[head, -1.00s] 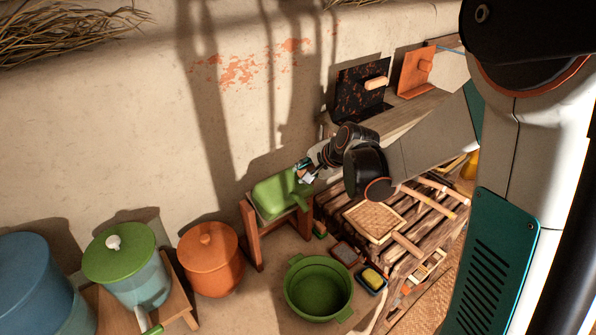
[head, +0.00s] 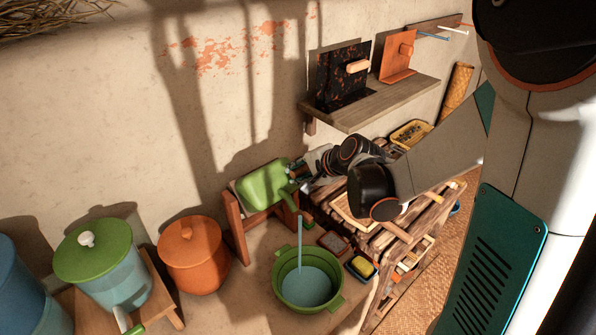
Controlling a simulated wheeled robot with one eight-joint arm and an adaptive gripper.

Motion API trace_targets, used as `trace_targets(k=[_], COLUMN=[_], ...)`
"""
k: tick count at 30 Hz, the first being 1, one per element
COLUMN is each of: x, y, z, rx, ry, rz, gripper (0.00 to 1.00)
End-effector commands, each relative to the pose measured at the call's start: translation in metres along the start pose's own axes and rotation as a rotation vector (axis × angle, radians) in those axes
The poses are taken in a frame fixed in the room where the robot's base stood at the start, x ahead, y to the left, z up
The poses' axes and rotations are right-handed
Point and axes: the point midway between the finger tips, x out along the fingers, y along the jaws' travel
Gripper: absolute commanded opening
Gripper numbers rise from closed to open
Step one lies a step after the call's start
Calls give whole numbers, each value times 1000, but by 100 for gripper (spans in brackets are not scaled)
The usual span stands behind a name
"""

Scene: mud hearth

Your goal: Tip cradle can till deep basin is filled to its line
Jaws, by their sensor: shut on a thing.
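The green cradle can (head: 262,187) is tilted in its wooden cradle stand (head: 238,228), its spout end low and to the right. A thin stream of water (head: 300,243) falls from the spout into the green deep basin (head: 279,289) on the floor. Pale blue water (head: 308,287) covers the basin's bottom part; I cannot make out a fill line. My gripper (head: 297,174) is at the can's right upper side, shut on the can, with its fingers partly hidden by the can and my wrist.
An orange lidded pot (head: 192,255) and a green-lidded water container (head: 104,264) stand left of the stand. A slatted wooden rack (head: 372,240) is to the right, with a yellow sponge in a blue tray (head: 361,267) before it. A wall shelf (head: 378,107) is above.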

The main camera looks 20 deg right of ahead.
Motion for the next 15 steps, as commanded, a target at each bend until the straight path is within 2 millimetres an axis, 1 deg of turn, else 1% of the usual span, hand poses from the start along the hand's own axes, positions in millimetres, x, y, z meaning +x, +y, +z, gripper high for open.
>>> trace_targets(k=[1,2,3,4,5,15], x=[-1,-1,-1,-1,0,-1], y=[0,0,0,0,0,0], z=[0,0,0,0,0,0], rx=[1,1,1,1,1,1], ry=[1,1,1,1,1,0], rz=[1,1,1,1,0,0], gripper=[0,22,31,38,41,41])
